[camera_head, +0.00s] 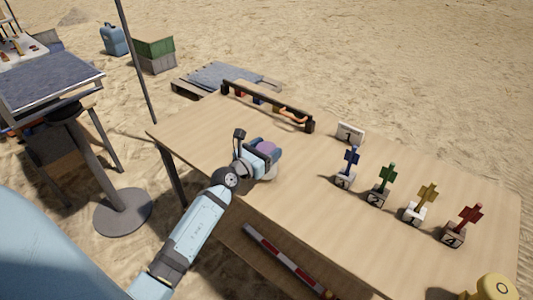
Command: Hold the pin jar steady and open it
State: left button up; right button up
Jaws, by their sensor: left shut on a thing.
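My left gripper (256,155) is over the table's left part, its arm coming in from the lower left. It is shut on the pin jar, which shows as a small purple round top (267,147) between the dark and pale blue gripper parts. Most of the jar is hidden behind the gripper. A pale round edge shows just below the gripper, at the table surface; I cannot tell whether it belongs to the jar. My right gripper is not in view.
The wooden table (225,130) bears a dark rack (265,105) at its back edge. Several numbered blocks hold blue (351,160), green (387,176), yellow (427,194) and red (468,217) pieces on the right. A yellow round object (495,287) is at bottom right. The table's middle is clear.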

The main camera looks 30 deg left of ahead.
pick_arm(q)
notch_tip(320, 180, up, 10)
jog(key=p, duration=0.2)
jog(key=shift+r+p, duration=0.25)
jog(key=shift+p, duration=0.15)
notch_tip(320, 180, up, 7)
jog(key=p, duration=0.1)
